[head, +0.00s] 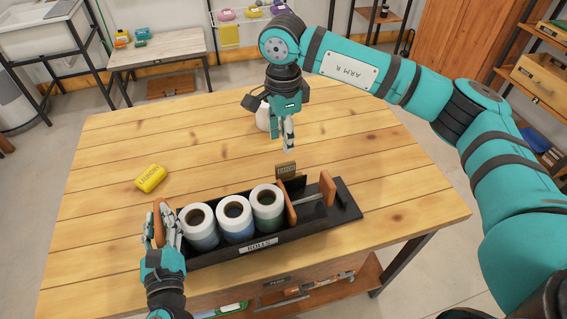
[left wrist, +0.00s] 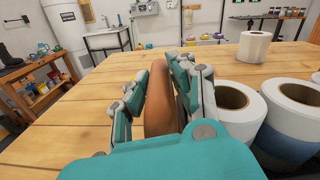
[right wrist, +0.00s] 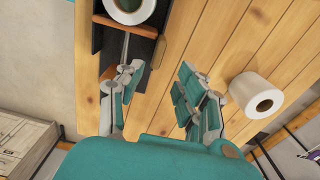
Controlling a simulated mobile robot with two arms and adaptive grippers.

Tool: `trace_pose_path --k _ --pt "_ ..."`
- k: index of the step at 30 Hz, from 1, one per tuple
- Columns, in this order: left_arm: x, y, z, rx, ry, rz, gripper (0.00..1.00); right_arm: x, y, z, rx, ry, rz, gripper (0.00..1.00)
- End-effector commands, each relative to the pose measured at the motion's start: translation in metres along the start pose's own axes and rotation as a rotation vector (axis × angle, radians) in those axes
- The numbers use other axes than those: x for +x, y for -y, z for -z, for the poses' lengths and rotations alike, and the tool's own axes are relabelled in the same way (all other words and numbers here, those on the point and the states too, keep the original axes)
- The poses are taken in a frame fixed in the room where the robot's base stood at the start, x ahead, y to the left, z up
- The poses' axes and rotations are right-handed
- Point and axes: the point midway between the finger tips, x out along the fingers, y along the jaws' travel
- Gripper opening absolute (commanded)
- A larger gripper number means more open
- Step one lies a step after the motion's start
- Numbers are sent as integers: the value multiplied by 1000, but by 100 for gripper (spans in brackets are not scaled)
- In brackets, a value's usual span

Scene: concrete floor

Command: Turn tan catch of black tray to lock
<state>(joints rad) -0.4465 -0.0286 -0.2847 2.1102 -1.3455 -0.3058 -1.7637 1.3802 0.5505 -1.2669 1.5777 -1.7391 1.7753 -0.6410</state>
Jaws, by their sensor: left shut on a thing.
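The black tray (head: 345,208) lies on the wooden table with a ROLLS label on its front. It holds three upright white-topped rolls (head: 237,212). A small tan-brown lettered plate (head: 285,170) stands at its back edge; I cannot tell whether this is the catch or how it is turned. An orange-brown divider (head: 289,203) and an end handle (head: 327,187) stand at the right, with a grey rod between. My left gripper (head: 160,226) is shut on the brown left handle, also in the left wrist view (left wrist: 160,103). My right gripper (head: 284,142) is open and empty above the table, behind the tray.
A loose white roll (right wrist: 257,95) stands near my right gripper, partly hidden in the head view. The table's right side is clear. A lower shelf (head: 340,290) holds tools.

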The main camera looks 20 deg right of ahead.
Motion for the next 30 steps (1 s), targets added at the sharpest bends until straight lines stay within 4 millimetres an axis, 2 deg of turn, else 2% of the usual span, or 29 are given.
trace_pose_path --k 1,6,13,18,26,27,30 --pt "0 -1 0 1 -1 -2 0 12 -2 0 0 0 -6 37" --pt "0 0 0 1 -1 -1 0 47 -1 0 2 1 -5 37" --pt "0 0 0 1 -1 -1 0 82 -1 -1 1 4 -4 37" --pt "0 0 0 1 -1 -1 0 93 0 -1 1 4 -2 37" --pt "0 0 0 0 -1 0 0 95 0 -1 1 4 -2 37" --pt "0 0 0 0 -1 0 0 95 -1 -1 1 4 -2 35" --pt "0 0 0 0 -1 0 0 95 0 -1 1 4 -2 22"
